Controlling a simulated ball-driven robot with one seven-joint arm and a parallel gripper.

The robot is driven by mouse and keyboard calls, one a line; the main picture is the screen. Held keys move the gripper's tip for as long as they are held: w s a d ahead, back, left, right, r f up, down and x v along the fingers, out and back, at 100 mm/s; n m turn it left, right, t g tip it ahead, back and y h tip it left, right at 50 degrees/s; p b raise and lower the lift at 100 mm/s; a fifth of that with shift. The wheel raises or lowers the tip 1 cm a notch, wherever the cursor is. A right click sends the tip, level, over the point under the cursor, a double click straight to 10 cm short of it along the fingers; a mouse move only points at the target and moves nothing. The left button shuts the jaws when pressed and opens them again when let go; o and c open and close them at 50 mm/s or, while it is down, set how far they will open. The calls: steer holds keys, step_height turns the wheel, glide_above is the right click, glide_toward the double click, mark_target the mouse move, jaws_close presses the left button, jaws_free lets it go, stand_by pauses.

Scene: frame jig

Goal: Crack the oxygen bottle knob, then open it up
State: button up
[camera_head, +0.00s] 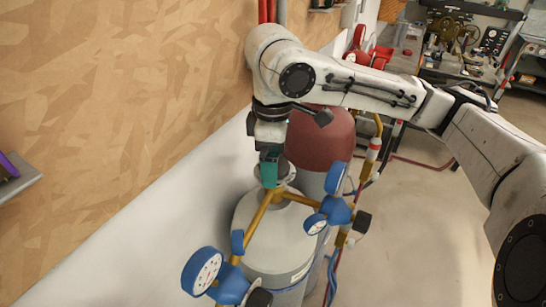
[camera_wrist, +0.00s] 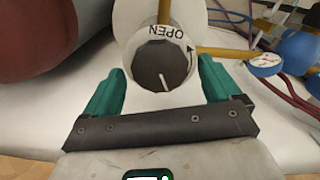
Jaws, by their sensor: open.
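The dark round knob (camera_wrist: 158,66) shows in the wrist view, with a pale pointer line on its face. A white collar around it reads OPEN with a curved arrow. My gripper (camera_wrist: 162,70) is open, with one teal finger on each side of the knob; whether they touch it I cannot tell. In the head view my gripper (camera_head: 270,172) points down over the top of the pale grey bottle (camera_head: 265,245), and hides the knob there. Brass pipes (camera_head: 258,220) run from the valve to blue regulators (camera_head: 228,284) with white dials.
A dark red bottle (camera_head: 322,150) stands close behind the grey one; its red side (camera_wrist: 40,35) fills the upper left of the wrist view. A wooden wall (camera_head: 120,110) is on the left. Red and blue hoses hang at the right. Open floor (camera_head: 420,230) lies to the right.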

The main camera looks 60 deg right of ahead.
step_height(320, 180, up, 11)
stand_by(0.5)
steer(key=shift+f, duration=0.15)
stand_by(0.4)
